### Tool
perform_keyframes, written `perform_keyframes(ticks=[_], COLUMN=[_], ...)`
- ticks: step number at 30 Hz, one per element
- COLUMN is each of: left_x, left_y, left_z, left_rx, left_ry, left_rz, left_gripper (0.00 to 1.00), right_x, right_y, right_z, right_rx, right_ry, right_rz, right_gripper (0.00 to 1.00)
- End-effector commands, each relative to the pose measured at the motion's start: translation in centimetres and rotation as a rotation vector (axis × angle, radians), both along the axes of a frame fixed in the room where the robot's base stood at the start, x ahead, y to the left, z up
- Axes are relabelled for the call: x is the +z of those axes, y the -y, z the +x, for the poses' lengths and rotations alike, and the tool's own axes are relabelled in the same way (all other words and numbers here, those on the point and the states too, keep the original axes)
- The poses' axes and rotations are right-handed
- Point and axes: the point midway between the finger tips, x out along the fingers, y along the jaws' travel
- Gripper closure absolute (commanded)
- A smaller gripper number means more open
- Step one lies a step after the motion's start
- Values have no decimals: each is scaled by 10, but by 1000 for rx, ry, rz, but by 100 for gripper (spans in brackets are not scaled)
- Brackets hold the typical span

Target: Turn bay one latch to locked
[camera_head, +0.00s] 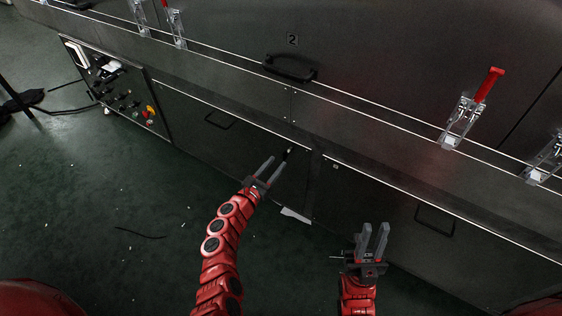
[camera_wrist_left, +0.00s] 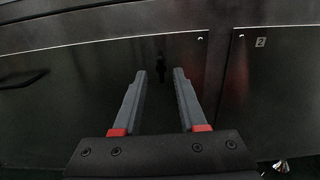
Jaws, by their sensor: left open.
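A small dark fitting (camera_head: 287,153), which looks like the bay one latch, is on the lower dark panel. In the left wrist view it shows as a narrow dark upright shape (camera_wrist_left: 161,67) between and beyond my fingertips. Its exact setting is too dark to tell. My left gripper (camera_head: 276,162) is open and empty, with its fingers pointing at the fitting. In the left wrist view the left gripper (camera_wrist_left: 160,78) has a clear gap, and I cannot tell whether it touches the fitting. My right gripper (camera_head: 375,229) is open and empty, lower right, apart from the panels.
A neighbouring lower panel bears a "2" label (camera_wrist_left: 261,42). Red-handled clamps, one at right (camera_head: 470,108), line the ledge above. A black handle (camera_head: 290,68) is on the upper door. A control panel (camera_head: 115,85) is at left. Green floor (camera_head: 100,220) is mostly open.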

Motion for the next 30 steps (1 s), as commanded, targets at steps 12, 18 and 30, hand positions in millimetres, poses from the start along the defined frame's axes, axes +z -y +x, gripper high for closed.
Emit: perform_keyframes(ticks=[12,18,30], left_x=[0,0,0], left_y=[20,20,20], left_z=[33,34,33], left_rx=[-1,0,0], left_ry=[0,0,0], left_rz=[-1,-1,-1], left_gripper=[59,59,100], right_x=[-18,-18,-18], right_y=[0,0,0], right_z=[0,0,0], right_rx=[0,0,0], right_ry=[0,0,0], right_rz=[0,0,0], right_gripper=[76,76,76])
